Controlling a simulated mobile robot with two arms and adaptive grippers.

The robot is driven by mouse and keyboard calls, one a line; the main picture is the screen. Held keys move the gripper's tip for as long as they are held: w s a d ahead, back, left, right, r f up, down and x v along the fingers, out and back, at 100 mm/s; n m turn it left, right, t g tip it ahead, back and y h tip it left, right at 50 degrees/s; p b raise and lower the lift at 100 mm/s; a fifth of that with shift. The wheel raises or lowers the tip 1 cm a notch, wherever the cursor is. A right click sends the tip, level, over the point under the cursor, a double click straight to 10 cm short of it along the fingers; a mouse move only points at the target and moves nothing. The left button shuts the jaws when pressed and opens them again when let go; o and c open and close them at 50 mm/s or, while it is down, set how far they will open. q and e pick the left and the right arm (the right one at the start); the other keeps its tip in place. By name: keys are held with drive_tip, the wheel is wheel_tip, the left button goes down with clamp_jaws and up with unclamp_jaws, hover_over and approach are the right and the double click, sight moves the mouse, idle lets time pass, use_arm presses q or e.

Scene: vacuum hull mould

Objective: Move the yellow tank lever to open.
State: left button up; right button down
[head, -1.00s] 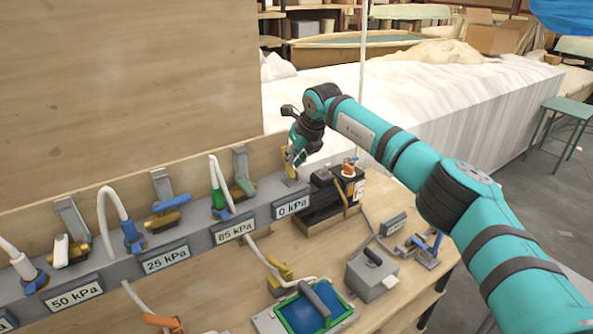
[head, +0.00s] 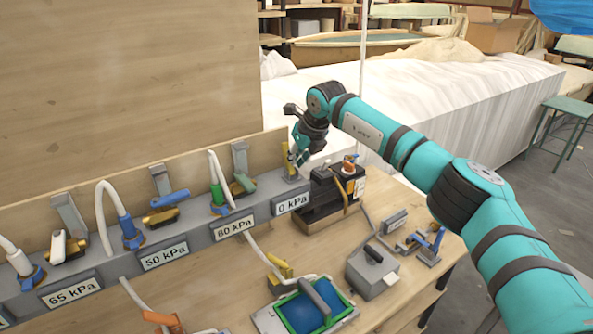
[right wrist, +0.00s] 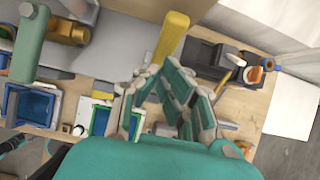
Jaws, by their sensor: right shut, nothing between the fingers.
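The yellow tank lever (head: 286,157) stands roughly upright at the right end of the grey manifold (head: 262,201), above the 0 kPa display (head: 291,203). My right gripper (head: 299,157) is shut and empty, close beside the lever on its right. In the right wrist view the yellow lever (right wrist: 172,42) rises just beyond the fingers (right wrist: 165,88); I cannot tell whether they touch it. My left gripper is out of view.
A black pump (head: 324,202) stands right of the manifold's end. Green (head: 243,183), blue (head: 172,199) and white (head: 58,246) levers and white hoses line the manifold. A grey box (head: 371,272) and a green-rimmed tray (head: 346,313) sit in front.

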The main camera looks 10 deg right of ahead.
drive_tip(key=v, duration=0.7)
drive_tip(key=shift+p, duration=0.45)
